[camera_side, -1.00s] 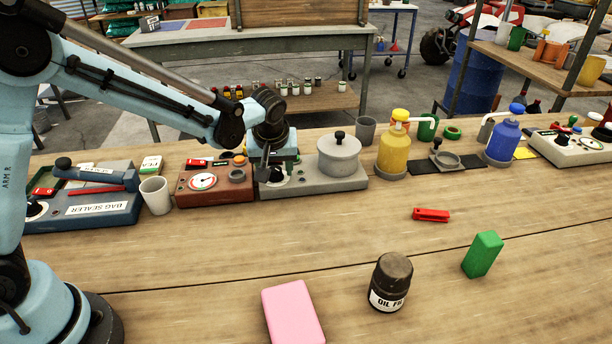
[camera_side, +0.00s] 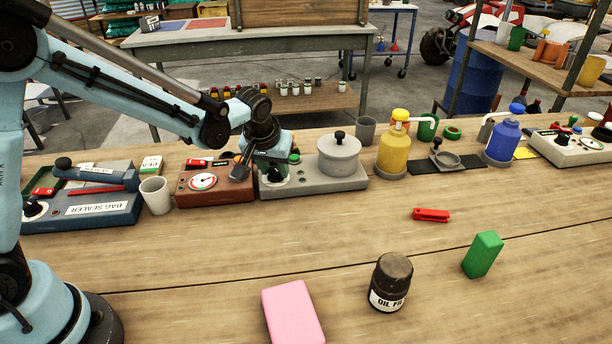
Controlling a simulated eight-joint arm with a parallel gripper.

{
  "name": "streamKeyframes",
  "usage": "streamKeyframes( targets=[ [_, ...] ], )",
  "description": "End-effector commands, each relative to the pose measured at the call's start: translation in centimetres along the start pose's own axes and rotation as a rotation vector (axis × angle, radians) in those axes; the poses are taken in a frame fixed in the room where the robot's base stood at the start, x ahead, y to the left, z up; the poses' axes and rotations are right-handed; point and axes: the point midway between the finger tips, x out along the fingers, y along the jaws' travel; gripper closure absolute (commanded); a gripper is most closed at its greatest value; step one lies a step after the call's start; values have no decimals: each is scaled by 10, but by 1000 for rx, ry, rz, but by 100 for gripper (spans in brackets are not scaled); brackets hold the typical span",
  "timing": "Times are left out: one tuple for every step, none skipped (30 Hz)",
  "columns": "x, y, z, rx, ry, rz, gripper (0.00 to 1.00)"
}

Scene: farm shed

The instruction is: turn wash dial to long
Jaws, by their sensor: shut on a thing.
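A grey machine (camera_side: 335,183) with a lidded pot (camera_side: 339,155) on its top stands towards the back of the bench. The wash dial (camera_side: 275,175), a dark knob on a white face, is at the machine's left end. My gripper (camera_side: 273,170) is at this dial, tilted, and appears shut on it. The fingers and much of the knob are hard to make out, and the dial's marks are too small to read. A green button (camera_side: 294,158) shows just right of my gripper.
A red-brown gauge box (camera_side: 215,187) stands close on the left, then a grey cup (camera_side: 155,194) and a bag sealer (camera_side: 85,208). Yellow (camera_side: 393,150) and blue (camera_side: 503,143) pump bottles stand to the right. The bench front holds a few loose things with free wood between.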

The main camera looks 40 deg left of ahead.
Motion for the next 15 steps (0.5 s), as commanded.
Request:
streamKeyframes(
  targets=[
    [0,-1,0,39,0,18,93],
    [0,-2,0,65,-1,28,93],
    [0,-2,0,100,-1,43,93],
    [0,-2,0,127,-1,54,93],
    [0,-2,0,152,-1,66,93],
    [0,-2,0,188,0,80,93],
    [0,-2,0,214,-1,91,93],
    [0,-3,0,240,0,102,93],
    [0,-3,0,275,-1,117,93],
    [0,-3,0,302,-1,127,93],
    [0,-3,0,328,-1,139,93],
    [0,-4,0,362,-1,153,93],
    [0,-4,0,388,-1,164,93],
    [0,-4,-1,415,-1,175,93],
    [0,-4,-1,450,-1,190,93]
  ],
)
